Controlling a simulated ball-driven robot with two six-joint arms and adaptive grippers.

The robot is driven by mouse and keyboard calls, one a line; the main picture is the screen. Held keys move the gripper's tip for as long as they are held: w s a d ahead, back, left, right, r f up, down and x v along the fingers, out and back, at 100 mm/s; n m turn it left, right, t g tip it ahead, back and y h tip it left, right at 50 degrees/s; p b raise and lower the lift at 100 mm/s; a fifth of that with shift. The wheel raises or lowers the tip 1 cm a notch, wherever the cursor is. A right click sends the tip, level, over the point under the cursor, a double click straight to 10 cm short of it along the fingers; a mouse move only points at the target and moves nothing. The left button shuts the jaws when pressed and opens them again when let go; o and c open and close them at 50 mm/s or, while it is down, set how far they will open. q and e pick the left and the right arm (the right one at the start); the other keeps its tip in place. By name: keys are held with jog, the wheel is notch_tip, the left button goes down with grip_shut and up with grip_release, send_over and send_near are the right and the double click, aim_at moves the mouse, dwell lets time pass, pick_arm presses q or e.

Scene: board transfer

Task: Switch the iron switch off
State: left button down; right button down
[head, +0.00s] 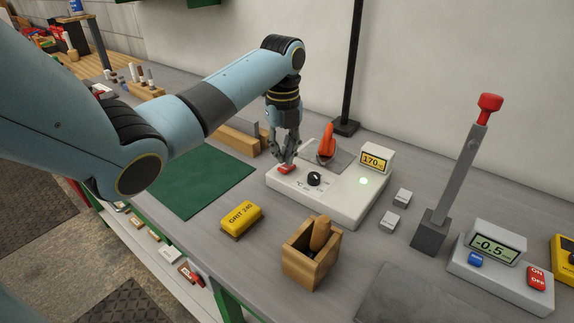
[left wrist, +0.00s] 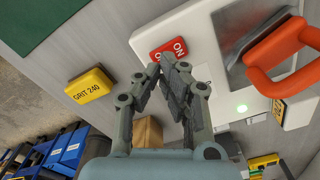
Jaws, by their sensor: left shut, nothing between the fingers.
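The iron's white station (head: 335,207) stands on the bench, with a dark knob (head: 315,179), a lit green lamp (head: 363,181) and a display (head: 375,160) reading 170. Its red switch (head: 286,170) is at the station's left end; the ON label shows in the left wrist view (left wrist: 170,50), the other label is partly hidden by a fingertip. My left gripper (head: 285,160) is shut and empty, pointing down with its tips at the switch; I cannot tell if they touch it. The orange-handled iron (head: 327,142) rests on its grey plate. My right gripper is out of view.
A yellow GRIT 240 block (head: 241,216) and a wooden box (head: 312,257) with a handled tool stand in front. A green mat (head: 203,180) lies left. A red-topped lever (head: 455,170) and a grey device (head: 502,268) with its own red switch are right.

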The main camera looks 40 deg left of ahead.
aim_at(283, 168)
pick_arm(q)
jog(key=shift+s+f+b, duration=0.1)
jog(key=shift+f+b, duration=0.55)
jog(key=shift+f, duration=0.7)
dwell(0.6)
jog(key=shift+r+p, duration=0.85)
jog(key=shift+p, duration=0.15)
notch_tip(283, 168, up, 6)
jog(key=p, duration=0.6)
jog(key=shift+f, duration=0.35)
